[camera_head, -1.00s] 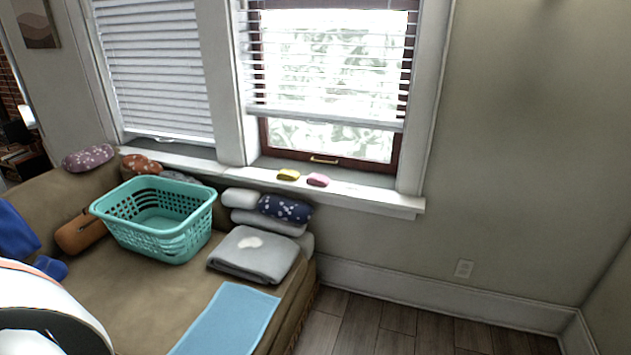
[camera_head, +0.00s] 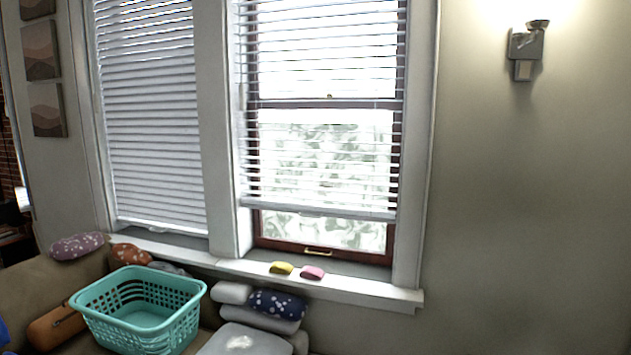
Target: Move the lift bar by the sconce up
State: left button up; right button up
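A wall sconce (camera_head: 526,48) is lit on the wall at the upper right, to the right of the window. The right window's blind (camera_head: 322,130) is partly lowered, and its bottom rail (camera_head: 318,208) hangs above the sill. Below that rail, a small brass-coloured bar handle (camera_head: 318,252) sits on the lower rail of the dark red window sash. The left window's blind (camera_head: 152,120) hangs almost down to its sill. Neither of my grippers is in view.
A teal laundry basket (camera_head: 140,312) stands on the couch (camera_head: 22,290) below the windows. Folded cloths and pillows (camera_head: 277,304) are stacked beside it. A yellow item (camera_head: 281,268) and a pink item (camera_head: 312,272) lie on the sill (camera_head: 345,286). The right wall is bare below the sconce.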

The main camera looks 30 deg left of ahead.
aim_at(338, 216)
jog(key=i+j+u, duration=0.2)
jog(key=i, duration=0.9)
